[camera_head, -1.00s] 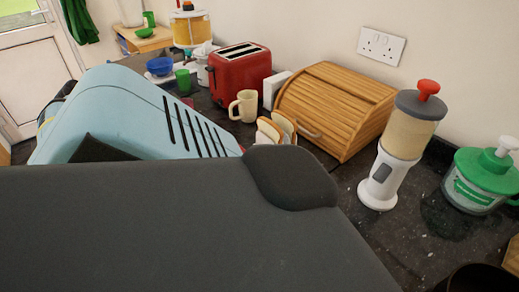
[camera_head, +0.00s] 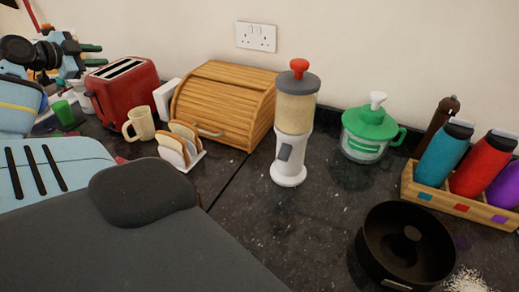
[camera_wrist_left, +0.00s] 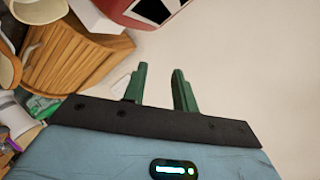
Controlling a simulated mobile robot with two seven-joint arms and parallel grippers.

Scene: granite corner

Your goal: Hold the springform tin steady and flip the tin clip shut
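The springform tin (camera_head: 408,240) is dark, round and open at the top, with a raised knob in its middle. It stands upright on the counter at the lower right of the head view. A small orange-brown mark shows low on its near wall; I cannot make out the clip's position. My left gripper (camera_head: 93,55) is at the upper left, far from the tin and near the toaster. Its green fingers stand apart and empty, as the left wrist view (camera_wrist_left: 158,88) also shows. My right gripper is not in view.
A red toaster (camera_head: 123,95), cream mug (camera_head: 141,124), bread rack (camera_head: 180,145) and wooden bread bin (camera_head: 225,103) stand at left. A white dispenser (camera_head: 292,130) and green-lidded jar (camera_head: 369,135) stand behind the tin. A bottle crate (camera_head: 450,203) is close at right. White grains (camera_head: 466,281) lie beside the tin.

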